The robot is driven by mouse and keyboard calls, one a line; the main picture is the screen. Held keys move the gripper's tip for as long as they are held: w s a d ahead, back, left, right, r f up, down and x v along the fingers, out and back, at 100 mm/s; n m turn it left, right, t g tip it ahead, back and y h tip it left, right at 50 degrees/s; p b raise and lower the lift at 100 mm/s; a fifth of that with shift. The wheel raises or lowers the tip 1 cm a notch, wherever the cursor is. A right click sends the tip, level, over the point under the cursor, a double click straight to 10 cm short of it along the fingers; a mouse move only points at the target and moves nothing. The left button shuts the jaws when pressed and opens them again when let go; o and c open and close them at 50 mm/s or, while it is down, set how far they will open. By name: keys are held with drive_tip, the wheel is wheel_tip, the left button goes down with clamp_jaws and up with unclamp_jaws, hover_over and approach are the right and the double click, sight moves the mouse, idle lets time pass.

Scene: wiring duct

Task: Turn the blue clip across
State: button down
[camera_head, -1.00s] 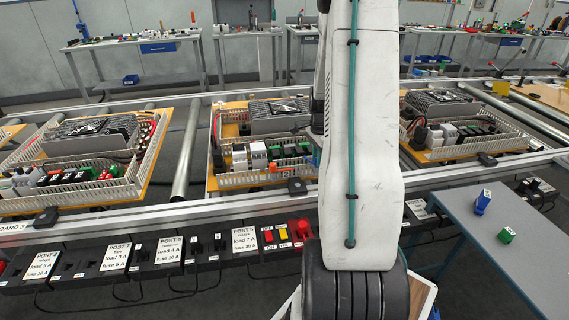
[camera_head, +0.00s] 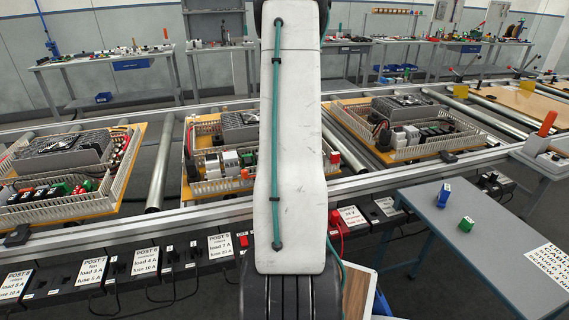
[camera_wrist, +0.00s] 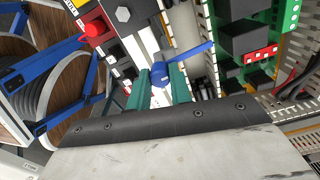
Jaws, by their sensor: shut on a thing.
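The blue clip (camera_wrist: 188,60) shows in the wrist view as a blue knob at my fingertips, with a flat blue arm slanting up to the right. My gripper (camera_wrist: 158,86) has teal fingers shut on the clip. The clip's arm points toward the slotted white duct wall (camera_wrist: 210,50), but I cannot tell if it touches. The lower part of the clip is hidden between the fingers. In the head view my own arm hides the gripper and clip.
A red button (camera_wrist: 92,28) sits at the wrist view's upper left, near blue-framed reels (camera_wrist: 35,85). Green connectors (camera_wrist: 260,80) stand at right. In the head view, boards (camera_head: 75,165) lie on the rail line, and a grey table (camera_head: 480,245) at right carries a blue and a green block.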

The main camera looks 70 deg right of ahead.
drive_tip(key=c, duration=1.3)
unclamp_jaws()
drive_tip(key=shift+o, duration=0.2)
wheel_tip(320, 180, up, 8)
drive_tip(key=shift+f, duration=0.1)
